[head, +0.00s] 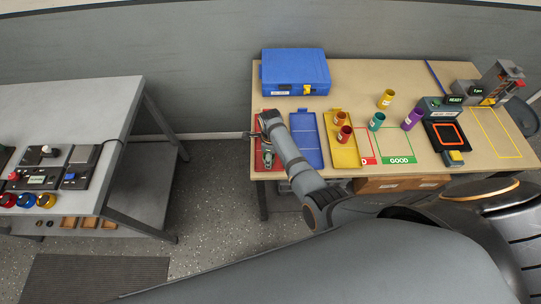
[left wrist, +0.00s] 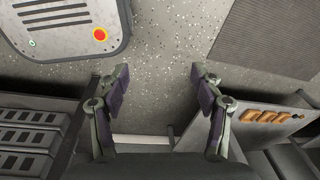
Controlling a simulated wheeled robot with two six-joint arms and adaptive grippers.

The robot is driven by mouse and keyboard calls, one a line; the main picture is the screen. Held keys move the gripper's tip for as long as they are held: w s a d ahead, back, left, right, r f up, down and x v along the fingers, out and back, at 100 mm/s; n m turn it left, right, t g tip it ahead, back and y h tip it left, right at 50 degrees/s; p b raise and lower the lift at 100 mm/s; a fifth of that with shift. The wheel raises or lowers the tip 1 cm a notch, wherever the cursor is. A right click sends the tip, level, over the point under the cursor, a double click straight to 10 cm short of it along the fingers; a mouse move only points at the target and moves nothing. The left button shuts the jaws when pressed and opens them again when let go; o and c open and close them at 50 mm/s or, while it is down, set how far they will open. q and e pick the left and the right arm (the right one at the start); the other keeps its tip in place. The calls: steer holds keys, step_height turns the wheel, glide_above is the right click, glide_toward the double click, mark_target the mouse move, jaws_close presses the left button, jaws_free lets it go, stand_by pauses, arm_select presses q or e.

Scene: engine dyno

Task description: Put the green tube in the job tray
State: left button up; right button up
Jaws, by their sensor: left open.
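The green tube (head: 376,121) stands upright on the wooden table (head: 360,80) in the head view, just behind the green-outlined GOOD area. Red (head: 266,158), blue (head: 306,140) and yellow (head: 334,120) trays lie at the table's left; I cannot tell which is the job tray. My left gripper (head: 264,136) appears at the table's left end over the red tray, well left of the green tube. In the left wrist view the left gripper (left wrist: 160,75) is open and empty, with floor between its fingers. My right gripper is not in view.
A yellow tube (head: 386,98) and a purple tube (head: 411,119) stand near the green one. A blue case (head: 295,70) sits behind the trays. A device with a screen (head: 447,134) is right. A grey bench (head: 60,110) stands left.

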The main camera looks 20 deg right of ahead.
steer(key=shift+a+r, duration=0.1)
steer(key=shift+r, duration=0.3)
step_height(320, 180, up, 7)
steer(key=p, duration=0.7)
steer(key=shift+p, duration=0.4)
arm_select(q)
step_height(320, 180, up, 7)
steer(key=w, duration=0.1)
steer(key=shift+r, duration=0.15)
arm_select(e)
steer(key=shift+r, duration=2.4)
